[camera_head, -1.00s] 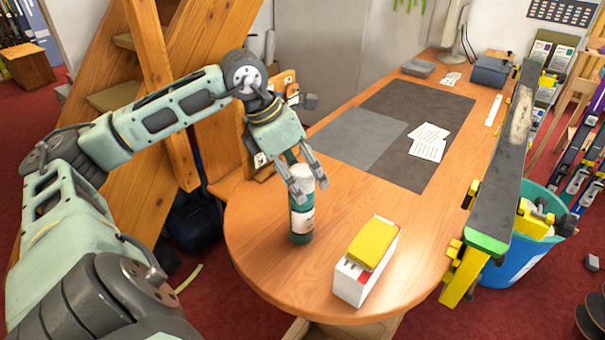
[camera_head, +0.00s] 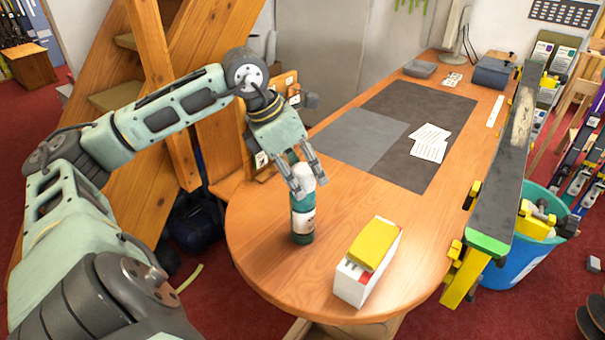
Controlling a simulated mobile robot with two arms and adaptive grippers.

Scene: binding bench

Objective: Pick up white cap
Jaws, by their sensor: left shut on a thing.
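The white cap (camera_head: 303,177) sits on top of a green bottle (camera_head: 303,222) with a pale label. The bottle stands upright on the rounded near end of the wooden table (camera_head: 262,262). My left gripper (camera_head: 306,181) reaches down from the upper left and is shut on the white cap, with its fingers at the cap's sides. The fingers hide part of the cap. The cap appears to be still on the bottle. My right gripper is not in view.
A white box (camera_head: 368,283) with a yellow block (camera_head: 373,243) on it stands right of the bottle. Dark mats (camera_head: 400,107) and white papers (camera_head: 429,142) lie farther back. A ski (camera_head: 505,175) on clamps runs along the right edge, above a blue bin (camera_head: 510,265).

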